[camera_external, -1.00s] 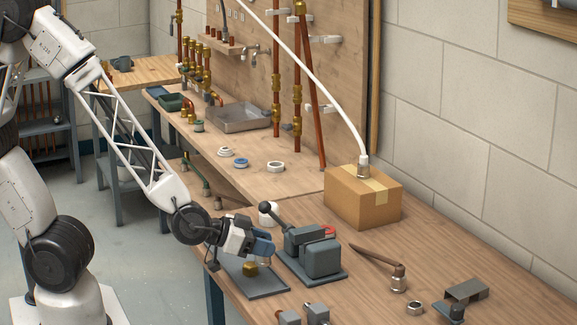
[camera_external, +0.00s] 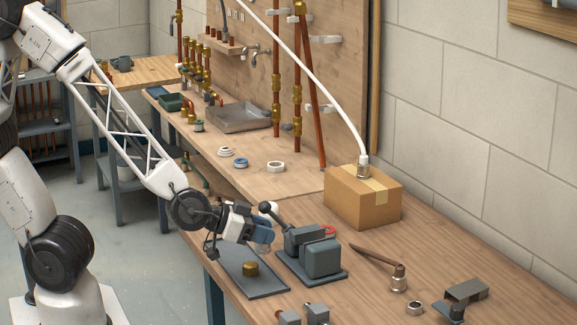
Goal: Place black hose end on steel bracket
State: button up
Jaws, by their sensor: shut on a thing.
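My gripper (camera_external: 264,237), with blue fingers, is above the grey plate (camera_external: 262,288) at the table's near left edge, left of the grey clamp-like device. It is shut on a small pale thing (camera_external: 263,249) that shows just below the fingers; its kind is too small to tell. A grey metal bracket (camera_external: 466,290) stands at the lower right, far from my gripper, with a dark piece (camera_external: 451,312) at its lower left. I cannot make out a black hose end for certain. A brass fitting (camera_external: 250,269) sits on the grey plate below my gripper.
The grey device (camera_external: 322,257) with a black-knobbed lever stands close right of my gripper. A cardboard box (camera_external: 363,198) with a white hose (camera_external: 318,78) on it is behind. A pointed brown tool (camera_external: 375,255) and a metal nut (camera_external: 415,308) lie to the right.

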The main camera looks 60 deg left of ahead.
jog(key=shift+d, duration=0.1)
jog(key=w+d+f, duration=0.1)
jog(key=w+d, duration=0.8)
jog(key=w, duration=0.4)
jog(key=w+d+f+m+h, duration=0.1)
jog(key=w+d, duration=0.9)
jog(key=w, duration=0.3)
jog(key=shift+g, duration=0.3)
jog(key=shift+f, duration=0.1)
jog(key=w+d, duration=0.2)
jog(key=w, duration=0.2)
jog(key=w+d+f, duration=0.1)
jog(key=w+d, duration=0.2)
jog(key=w, duration=0.1)
jog(key=w+d, duration=0.2)
jog(key=w, duration=0.3)
jog(key=shift+d+f, duration=0.2)
jog(key=shift+f, duration=0.05)
